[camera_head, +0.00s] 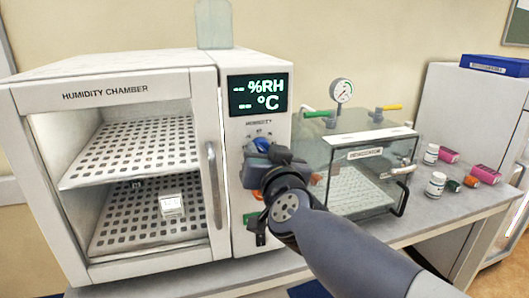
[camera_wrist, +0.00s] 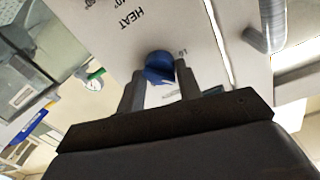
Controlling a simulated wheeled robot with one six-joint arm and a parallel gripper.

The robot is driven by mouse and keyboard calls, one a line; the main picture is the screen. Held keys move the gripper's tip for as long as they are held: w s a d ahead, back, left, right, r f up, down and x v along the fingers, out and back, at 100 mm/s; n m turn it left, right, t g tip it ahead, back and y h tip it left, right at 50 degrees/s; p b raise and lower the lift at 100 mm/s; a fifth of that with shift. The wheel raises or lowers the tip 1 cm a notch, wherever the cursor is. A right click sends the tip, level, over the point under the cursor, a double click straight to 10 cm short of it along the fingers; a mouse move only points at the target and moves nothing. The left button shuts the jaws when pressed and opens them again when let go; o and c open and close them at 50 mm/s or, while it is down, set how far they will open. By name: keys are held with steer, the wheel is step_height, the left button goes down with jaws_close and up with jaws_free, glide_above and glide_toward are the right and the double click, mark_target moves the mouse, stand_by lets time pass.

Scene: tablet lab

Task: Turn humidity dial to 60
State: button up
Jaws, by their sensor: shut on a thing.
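The blue humidity dial (camera_head: 262,144) sits on the front panel of the humidity chamber (camera_head: 130,62), under the word HUMIDITY. It is partly hidden by my gripper (camera_head: 256,152). In the wrist view the blue dial (camera_wrist: 160,66) is between the two fingers of my gripper (camera_wrist: 158,76), which are shut on its sides. The dial's pointer and most of its scale marks cannot be made out. The display (camera_head: 258,94) above shows dashes before %RH and °C.
An orange dial (camera_head: 257,195) lies lower on the panel, partly behind my arm. The chamber door handle (camera_head: 214,180) stands to the left. A clear desiccator (camera_head: 365,155) stands close on the right.

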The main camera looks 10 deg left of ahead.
steer(key=m, duration=0.4)
steer(key=shift+p, duration=0.3)
steer(key=shift+m, duration=2)
steer(key=shift+g, duration=0.3)
steer(key=o, duration=1)
steer(key=shift+c, duration=0.2)
steer(key=p+v, duration=0.3)
steer(key=v, duration=0.7)
steer(key=shift+s+d, duration=0.25)
steer(key=shift+s, duration=0.1)
